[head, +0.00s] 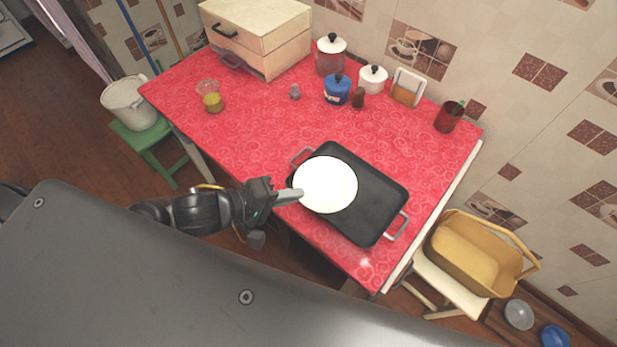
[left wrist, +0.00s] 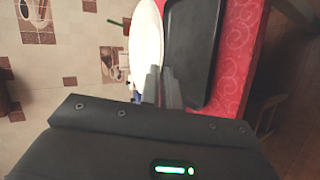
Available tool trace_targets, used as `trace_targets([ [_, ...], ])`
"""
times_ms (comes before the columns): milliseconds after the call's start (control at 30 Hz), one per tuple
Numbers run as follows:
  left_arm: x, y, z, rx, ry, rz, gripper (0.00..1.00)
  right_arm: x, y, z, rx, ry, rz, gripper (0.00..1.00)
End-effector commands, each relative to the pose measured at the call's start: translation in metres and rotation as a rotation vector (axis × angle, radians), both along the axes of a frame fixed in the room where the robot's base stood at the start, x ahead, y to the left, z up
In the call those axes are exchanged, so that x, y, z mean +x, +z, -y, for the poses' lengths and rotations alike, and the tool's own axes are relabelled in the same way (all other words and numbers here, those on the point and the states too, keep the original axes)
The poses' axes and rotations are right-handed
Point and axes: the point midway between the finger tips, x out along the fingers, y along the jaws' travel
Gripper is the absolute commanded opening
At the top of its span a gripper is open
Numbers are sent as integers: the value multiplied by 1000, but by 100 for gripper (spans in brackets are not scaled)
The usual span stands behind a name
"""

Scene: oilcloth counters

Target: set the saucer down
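The white saucer (head: 328,185) is over the left part of a black tray with metal handles (head: 371,205) on the red counter. It also shows in the left wrist view (left wrist: 147,45), beside the dark tray (left wrist: 192,50). My left gripper (head: 290,196) reaches in from the left and is shut on the saucer's near-left rim. Its two fingers (left wrist: 162,88) are close together at the rim in the left wrist view. The gap between saucer and tray, if any, is hard to judge. My right gripper is in neither view.
Jars, including a blue one (head: 337,89), and a dark red mug (head: 449,116) stand along the back of the red counter (head: 262,135). A wooden bread box (head: 258,38) stands back left. A yellow basket (head: 470,252) is right of the counter.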

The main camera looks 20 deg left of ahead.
Motion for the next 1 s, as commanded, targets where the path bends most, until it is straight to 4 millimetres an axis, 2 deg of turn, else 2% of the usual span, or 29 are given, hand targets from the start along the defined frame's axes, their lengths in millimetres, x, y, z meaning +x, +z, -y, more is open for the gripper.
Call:
trace_targets([
  [33, 11, -13, -4, 6, 1, 11, 0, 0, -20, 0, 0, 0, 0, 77],
  [100, 23, -21, -8, 7, -1, 14, 0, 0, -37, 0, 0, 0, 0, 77],
  [167, 34, -26, -13, 8, 1, 13, 0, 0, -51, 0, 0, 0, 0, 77],
  [267, 60, -34, -22, 8, 5, 9, 0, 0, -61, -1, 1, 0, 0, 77],
  [333, 76, -36, -28, 4, 7, 2, 0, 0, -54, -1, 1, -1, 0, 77],
  [400, 87, -54, -31, 3, 6, -2, 0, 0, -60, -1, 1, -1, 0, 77],
  [600, 110, -81, -39, 1, 5, 0, 0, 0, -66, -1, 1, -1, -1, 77],
  [1000, 121, -96, -43, 1, 4, 1, 0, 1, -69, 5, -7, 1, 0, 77],
])
